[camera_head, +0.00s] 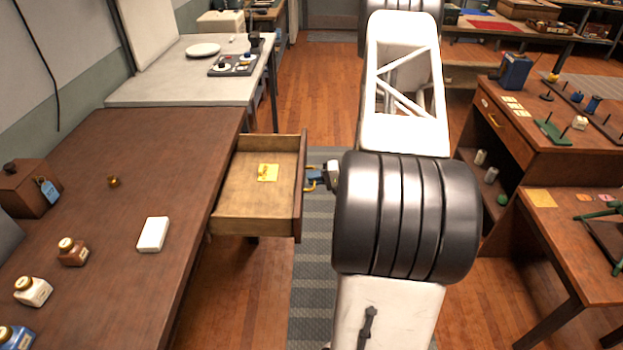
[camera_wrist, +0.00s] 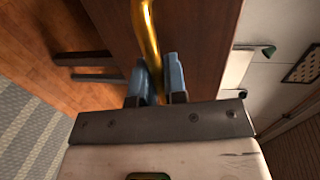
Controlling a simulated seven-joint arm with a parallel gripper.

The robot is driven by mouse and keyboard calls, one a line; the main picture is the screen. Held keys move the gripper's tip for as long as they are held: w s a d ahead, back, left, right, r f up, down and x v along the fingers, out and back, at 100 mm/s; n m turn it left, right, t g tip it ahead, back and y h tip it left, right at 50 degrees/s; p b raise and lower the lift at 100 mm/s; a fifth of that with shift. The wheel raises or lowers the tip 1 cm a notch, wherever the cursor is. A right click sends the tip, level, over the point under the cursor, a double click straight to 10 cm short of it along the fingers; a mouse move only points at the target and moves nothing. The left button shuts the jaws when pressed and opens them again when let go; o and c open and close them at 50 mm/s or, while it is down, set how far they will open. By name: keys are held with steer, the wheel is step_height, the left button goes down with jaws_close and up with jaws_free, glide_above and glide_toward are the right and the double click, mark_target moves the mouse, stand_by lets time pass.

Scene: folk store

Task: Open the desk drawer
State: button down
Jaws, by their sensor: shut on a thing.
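The desk (camera_head: 120,200) is dark brown wood and stands at the left in the head view. Its drawer (camera_head: 240,215) is pulled well out to the right, and its inside shows. A yellow note with a small thing on it (camera_head: 267,173) lies in the drawer. My gripper (camera_head: 312,180) is at the drawer's front, partly hidden behind my arm. In the wrist view, the blue fingers of my gripper (camera_wrist: 158,80) are on both sides of the brass handle (camera_wrist: 148,25) and closed on it. The drawer front (camera_wrist: 195,30) is right behind the handle.
On the desk are a white block (camera_head: 153,234), several ink bottles (camera_head: 72,251) and a brown box (camera_head: 27,188). A pale table (camera_head: 150,90) stands behind. At the right are a wooden cabinet (camera_head: 520,135) and a low table (camera_head: 560,225). Floor around the drawer is clear.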

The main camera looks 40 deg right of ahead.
steer(key=c, duration=1.2)
jaws_free()
steer(key=shift+s+d, duration=0.1)
steer(key=shift+v, duration=3.75)
